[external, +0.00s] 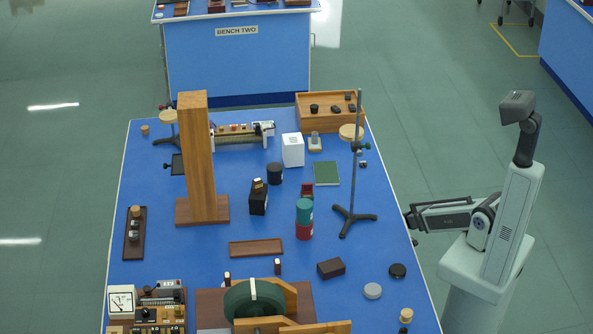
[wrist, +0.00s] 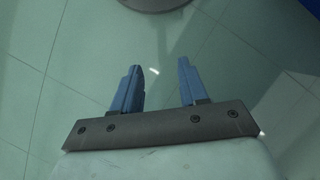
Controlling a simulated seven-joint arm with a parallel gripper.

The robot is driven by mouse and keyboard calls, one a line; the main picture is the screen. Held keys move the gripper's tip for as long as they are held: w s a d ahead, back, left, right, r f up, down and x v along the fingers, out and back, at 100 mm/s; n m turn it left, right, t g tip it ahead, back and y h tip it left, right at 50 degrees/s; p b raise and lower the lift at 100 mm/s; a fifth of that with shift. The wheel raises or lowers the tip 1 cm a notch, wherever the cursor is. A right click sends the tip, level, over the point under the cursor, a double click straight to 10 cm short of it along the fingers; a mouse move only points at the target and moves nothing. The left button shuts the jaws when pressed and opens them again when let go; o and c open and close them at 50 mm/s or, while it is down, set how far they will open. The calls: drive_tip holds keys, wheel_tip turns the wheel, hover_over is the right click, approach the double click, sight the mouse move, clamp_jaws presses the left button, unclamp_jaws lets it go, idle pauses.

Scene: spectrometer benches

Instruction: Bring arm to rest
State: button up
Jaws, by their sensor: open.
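My gripper (wrist: 160,68) shows in the wrist view with its two blue fingers apart and nothing between them. Green floor tiles lie beyond the fingertips. In the external view my arm stands at the right, beside the bench. Its forearm is folded low and reaches left to the right edge of the blue bench (external: 354,270). The fingers are too small to make out in that view.
The bench holds a wooden post (external: 197,150), a retort stand (external: 357,190), stacked green and red cylinders (external: 304,212) and a dark block (external: 331,268). Open floor (external: 430,110) surrounds the bench.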

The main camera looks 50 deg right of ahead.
drive_tip(key=s+a+f+g, duration=0.1)
drive_tip(key=s+a, duration=0.2)
drive_tip(key=s, duration=0.4)
drive_tip(key=s+a+f+n+g, duration=0.1)
drive_tip(key=s+a, duration=0.3)
drive_tip(key=s, duration=0.4)
drive_tip(key=shift+a+f+h, duration=0.25)
drive_tip(key=shift+f+h, duration=0.15)
drive_tip(key=shift+f, duration=0.1)
